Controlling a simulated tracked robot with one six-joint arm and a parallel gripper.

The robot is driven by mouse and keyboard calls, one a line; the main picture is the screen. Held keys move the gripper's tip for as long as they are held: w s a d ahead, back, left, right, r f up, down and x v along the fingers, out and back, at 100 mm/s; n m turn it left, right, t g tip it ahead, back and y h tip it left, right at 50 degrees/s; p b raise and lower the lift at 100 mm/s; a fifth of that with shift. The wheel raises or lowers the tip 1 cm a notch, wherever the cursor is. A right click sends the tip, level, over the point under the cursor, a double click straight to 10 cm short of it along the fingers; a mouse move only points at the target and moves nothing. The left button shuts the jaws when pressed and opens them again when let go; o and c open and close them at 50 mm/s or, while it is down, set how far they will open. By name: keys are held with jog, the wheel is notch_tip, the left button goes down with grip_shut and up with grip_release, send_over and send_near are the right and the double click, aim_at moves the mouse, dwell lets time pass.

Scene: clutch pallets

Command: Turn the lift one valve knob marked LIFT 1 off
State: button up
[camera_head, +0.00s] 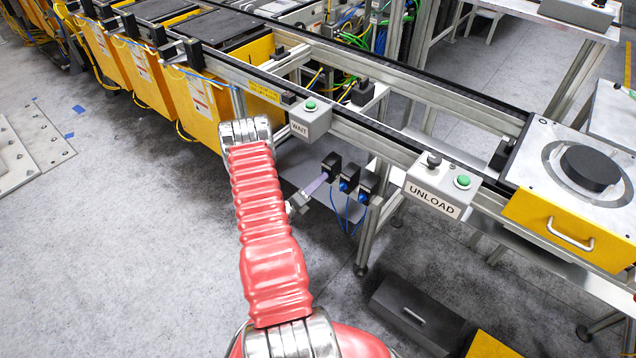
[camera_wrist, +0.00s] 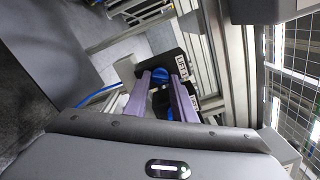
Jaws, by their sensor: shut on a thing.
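The LIFT 1 valve knob (camera_wrist: 159,73) is blue and sits on a black valve body with a white label reading LIFT 1 (camera_wrist: 182,67) in the wrist view. My gripper (camera_wrist: 160,79) has two purple fingers, one on each side of this knob, and is shut on it. In the head view my gripper (camera_head: 321,181) reaches the leftmost black valve (camera_head: 331,164) in a row below the conveyor rail. Its knob is hidden there by the fingers. Which way the knob is turned cannot be told.
Two more black valves with blue knobs, a middle one (camera_head: 348,177) and a right one (camera_head: 368,186), stand close beside it. Blue hoses (camera_head: 348,215) hang below. The WAIT box (camera_head: 310,118) and UNLOAD box (camera_head: 438,188) are on the rail above.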

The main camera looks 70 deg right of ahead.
jog(key=n, duration=0.6)
jog(key=shift+w+d, duration=0.1)
dwell(0.5)
jog(key=o, duration=1.1)
jog(key=shift+c, duration=0.2)
jog(key=v, duration=1.4)
